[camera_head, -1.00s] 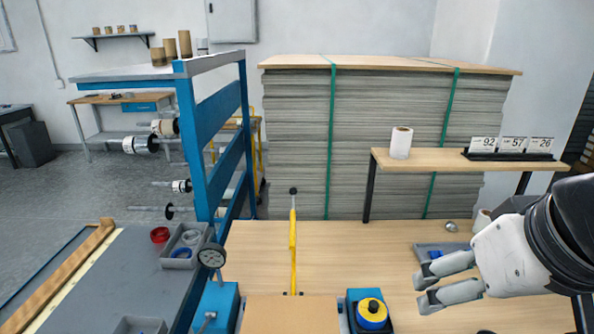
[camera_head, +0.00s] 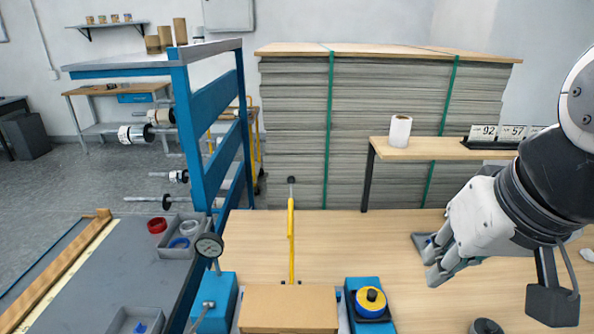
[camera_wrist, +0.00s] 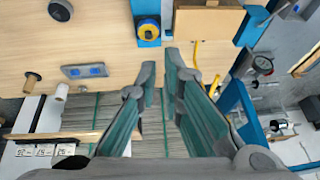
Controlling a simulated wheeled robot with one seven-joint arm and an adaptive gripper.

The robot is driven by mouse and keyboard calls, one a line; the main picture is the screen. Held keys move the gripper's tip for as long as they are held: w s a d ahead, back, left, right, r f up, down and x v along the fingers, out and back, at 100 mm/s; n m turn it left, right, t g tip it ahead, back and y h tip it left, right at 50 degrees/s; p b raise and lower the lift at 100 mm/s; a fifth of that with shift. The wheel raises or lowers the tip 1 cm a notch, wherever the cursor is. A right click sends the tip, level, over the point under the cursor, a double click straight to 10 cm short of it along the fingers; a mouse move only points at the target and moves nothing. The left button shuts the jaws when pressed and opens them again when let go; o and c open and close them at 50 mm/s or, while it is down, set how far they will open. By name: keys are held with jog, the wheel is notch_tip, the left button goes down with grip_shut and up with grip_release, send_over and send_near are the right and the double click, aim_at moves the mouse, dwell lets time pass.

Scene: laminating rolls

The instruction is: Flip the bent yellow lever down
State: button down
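The yellow lever (camera_head: 291,240) stands upright behind the brown block at the front of the bench, with a dark knob on top. From the head camera it looks nearly straight. In the wrist view two yellow pieces (camera_wrist: 214,86) show right of my fingers, and the bend appears between them. My gripper (camera_head: 429,262) is to the right of the lever, above the bench and well apart from it. In the wrist view my gripper (camera_wrist: 160,66) has a gap between its fingers and nothing in it.
A blue unit with a yellow-and-blue knob (camera_head: 370,299) sits between lever and gripper. A dial gauge (camera_head: 209,245) on a blue block stands left of the lever. A blue rack (camera_head: 199,130) rises behind left. A shelf with a white roll (camera_head: 400,131) is behind right.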

jog(key=w+a+f+m+g+y+b, duration=0.1)
jog(key=w+a+f+m+y+b, duration=0.2)
jog(key=w, duration=0.9)
jog(key=w+a+f+m+y+b, duration=0.1)
jog(key=w+a+f+y+b, duration=0.3)
jog(key=w, duration=0.7)
jog(key=w+a+f+m+g+y+b, duration=0.1)
jog(key=w+a+f+m+y+b, duration=0.25)
jog(key=w, duration=0.85)
jog(key=w+d+f+t+y, duration=0.1)
jog(key=w+d+f, duration=0.1)
jog(key=w, duration=0.3)
jog(key=w+d+f+m+t+y, duration=0.1)
jog(key=w+d+f+t+y, duration=0.1)
jog(key=w, duration=0.4)
jog(key=shift+w+f+b, duration=0.25)
jog(key=shift+f+b, duration=0.2)
jog(key=shift+f, duration=0.4)
jog(key=shift+m+y, duration=0.25)
jog(key=x, duration=1)
jog(key=shift+s+a+r+p, duration=0.1)
jog(key=shift+s+r+p, duration=0.35)
jog(key=shift+s, duration=0.45)
jog(key=shift+s+a+r+p, duration=0.1)
jog(key=shift+s+r+p, duration=0.3)
jog(key=shift+s, duration=0.45)
